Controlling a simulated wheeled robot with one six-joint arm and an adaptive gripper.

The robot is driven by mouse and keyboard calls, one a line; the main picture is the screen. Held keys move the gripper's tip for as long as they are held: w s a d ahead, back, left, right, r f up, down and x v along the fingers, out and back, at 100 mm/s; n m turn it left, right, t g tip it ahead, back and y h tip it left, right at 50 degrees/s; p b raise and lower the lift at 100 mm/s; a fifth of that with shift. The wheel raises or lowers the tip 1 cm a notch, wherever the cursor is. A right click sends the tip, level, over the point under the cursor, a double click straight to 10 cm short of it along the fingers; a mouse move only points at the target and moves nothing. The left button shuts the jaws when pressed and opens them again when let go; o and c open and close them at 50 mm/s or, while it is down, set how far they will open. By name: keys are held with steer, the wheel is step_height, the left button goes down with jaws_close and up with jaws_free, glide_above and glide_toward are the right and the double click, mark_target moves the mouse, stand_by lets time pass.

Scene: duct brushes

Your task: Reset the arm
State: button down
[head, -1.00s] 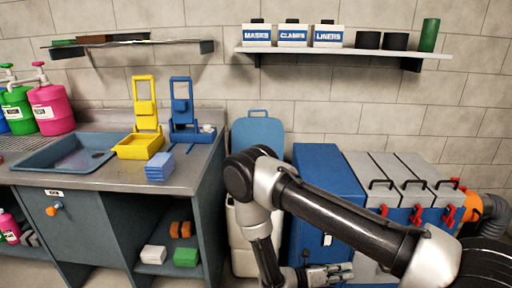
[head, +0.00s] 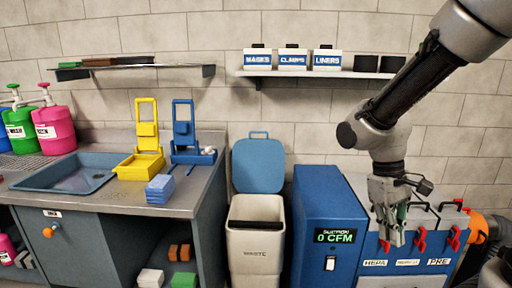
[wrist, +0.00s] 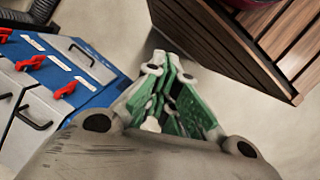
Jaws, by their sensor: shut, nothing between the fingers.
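My gripper (head: 397,232) hangs in the right part of the head view, pointing down in front of the blue filter unit (head: 375,265). Its fingers are shut with nothing between them. In the wrist view, the green-padded fingers of my gripper (wrist: 172,108) are together. My arm comes down from the top right corner of the head view. The filter unit, with grey lids and red latches, also shows at the left of the wrist view (wrist: 108,95).
A blue cabinet (head: 318,215) reading 0 CFM and a waste bin (head: 255,235) with a raised blue lid stand left of my gripper. A shelf (head: 300,74) with labelled boxes is above. A sink counter (head: 190,195) is at left. A slatted wooden piece (wrist: 235,40) shows in the wrist view.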

steer(key=s+d+r+m+t+y, duration=0.1)
steer(key=s+d+r+m+t, duration=0.1)
steer(key=r, duration=0.4)
steer(key=s+d+r+m+t, duration=0.2)
steer(key=s+d+r+t, duration=0.1)
steer(key=r, duration=0.3)
steer(key=shift+s+d+r+t+y, duration=0.25)
steer(key=shift+d+t+y, duration=0.25)
steer(key=shift+t, duration=0.4)
steer(key=c, duration=2.2)
jaws_free()
